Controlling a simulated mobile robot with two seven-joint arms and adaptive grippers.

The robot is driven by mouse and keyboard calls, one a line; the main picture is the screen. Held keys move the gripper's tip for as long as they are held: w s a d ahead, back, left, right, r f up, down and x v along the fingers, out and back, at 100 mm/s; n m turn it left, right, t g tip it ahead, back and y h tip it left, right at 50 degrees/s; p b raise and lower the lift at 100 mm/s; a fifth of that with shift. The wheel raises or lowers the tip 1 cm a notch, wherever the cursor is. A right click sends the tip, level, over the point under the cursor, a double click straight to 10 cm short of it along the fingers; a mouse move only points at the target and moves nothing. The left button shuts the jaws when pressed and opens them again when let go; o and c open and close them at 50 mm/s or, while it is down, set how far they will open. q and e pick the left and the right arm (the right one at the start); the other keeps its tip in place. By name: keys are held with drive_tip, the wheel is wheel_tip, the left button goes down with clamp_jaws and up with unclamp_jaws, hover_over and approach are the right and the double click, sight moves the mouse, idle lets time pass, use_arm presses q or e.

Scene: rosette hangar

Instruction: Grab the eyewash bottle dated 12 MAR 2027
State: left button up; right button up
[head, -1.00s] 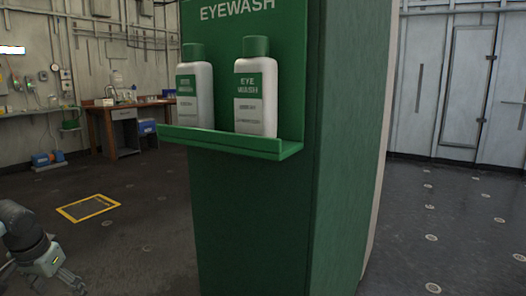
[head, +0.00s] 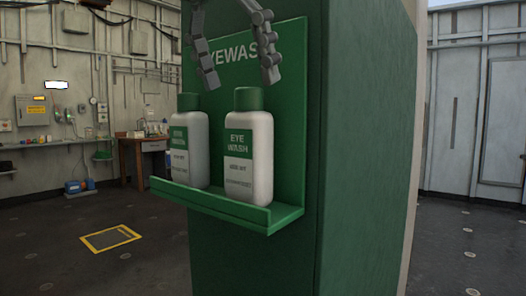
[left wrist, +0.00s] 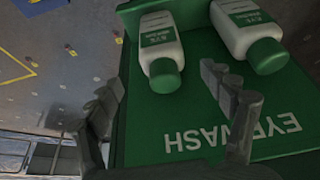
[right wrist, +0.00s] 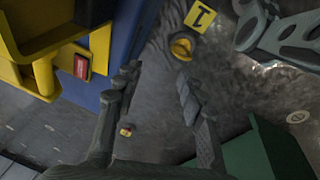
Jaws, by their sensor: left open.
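Two white eyewash bottles with green caps stand upright on a green wall shelf (head: 222,209). The left bottle (head: 189,152) and the right bottle (head: 249,160) carry green and white labels. Their dates are too small to read. My left gripper (head: 241,82) is open, fingers down, above the bottles and mostly over the right one. In the left wrist view, upside down, the right bottle (left wrist: 160,45) lies beyond the gap between the open fingers (left wrist: 161,84), and the left bottle (left wrist: 245,30) is outside them. My right gripper (right wrist: 158,85) is open and empty, away from the bottles.
The shelf has a raised front lip and a green back panel (head: 290,115) on a green column (head: 365,150). A workbench (head: 140,165) stands behind at left. The right wrist view shows a yellow frame (right wrist: 45,45) and a numbered marker (right wrist: 199,17) on the floor.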

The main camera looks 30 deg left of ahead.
sight(249, 118)
use_arm(q)
drive_tip(key=x, duration=0.6)
drive_tip(key=shift+w+a+f, duration=0.15)
drive_tip(key=shift+w+f, duration=0.15)
drive_tip(key=shift+f, duration=0.05)
clamp_jaws()
